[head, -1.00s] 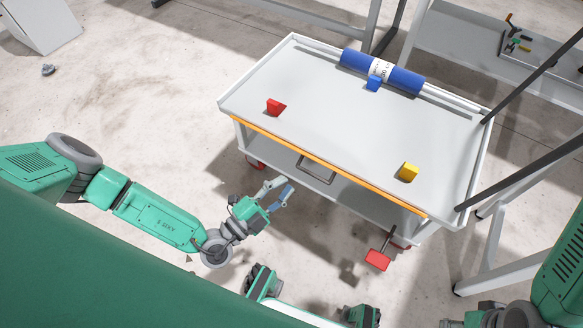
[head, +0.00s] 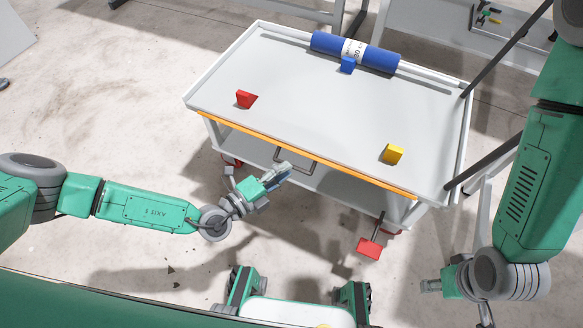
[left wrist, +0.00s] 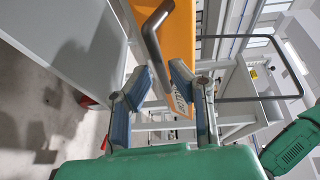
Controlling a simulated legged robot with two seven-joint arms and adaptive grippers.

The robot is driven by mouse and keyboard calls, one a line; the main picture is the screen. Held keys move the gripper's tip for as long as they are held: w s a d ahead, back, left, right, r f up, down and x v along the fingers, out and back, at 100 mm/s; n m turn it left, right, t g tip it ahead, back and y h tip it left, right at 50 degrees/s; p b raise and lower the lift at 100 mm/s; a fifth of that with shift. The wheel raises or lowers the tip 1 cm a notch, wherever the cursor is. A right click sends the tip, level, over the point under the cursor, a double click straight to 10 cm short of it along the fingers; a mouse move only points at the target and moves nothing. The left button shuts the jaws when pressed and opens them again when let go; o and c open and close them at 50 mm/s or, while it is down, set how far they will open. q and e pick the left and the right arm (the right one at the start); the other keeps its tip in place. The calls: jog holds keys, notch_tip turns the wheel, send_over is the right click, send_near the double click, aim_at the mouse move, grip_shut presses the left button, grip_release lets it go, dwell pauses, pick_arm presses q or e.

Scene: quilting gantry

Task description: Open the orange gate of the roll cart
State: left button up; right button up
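The roll cart (head: 300,100) is grey with a flat top tray. Its orange gate (head: 300,152) runs along the near edge and looks closed and upright. A grey bar handle (head: 296,161) is on its outer face; it also shows in the left wrist view (left wrist: 153,45) against the orange panel (left wrist: 180,35). My left gripper (head: 284,172) is at the handle in the head view. In the left wrist view its blue-padded fingers (left wrist: 160,80) are apart, with the handle's end between or just beyond them; contact is unclear. My right gripper (head: 432,285) is at lower right, away from the cart, its fingers unclear.
A blue roll (head: 355,52) lies at the tray's far side, a blue block (head: 347,65) before it. A red block (head: 245,99) and yellow block (head: 393,154) sit on the tray. A red pedal (head: 369,248) sticks out below. Dark bars (head: 490,165) stand right.

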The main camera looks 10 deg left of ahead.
pick_arm(q)
jog(key=shift+b+x, duration=0.3)
jog(key=shift+x, duration=1.1)
grip_shut()
jog(key=shift+f, duration=0.1)
jog(key=shift+s+d+f+m+t+h, duration=0.1)
jog(key=shift+s+f+m+t+h, duration=0.05)
jog(key=shift+f+m+t+h, duration=0.95)
jog(key=shift+s+f+m+t+h, duration=0.1)
jog(key=shift+f+m+t+h, duration=0.55)
jog(key=shift+h, duration=0.75)
jog(key=shift+f+t, duration=0.15)
jog(key=shift+t, duration=0.1)
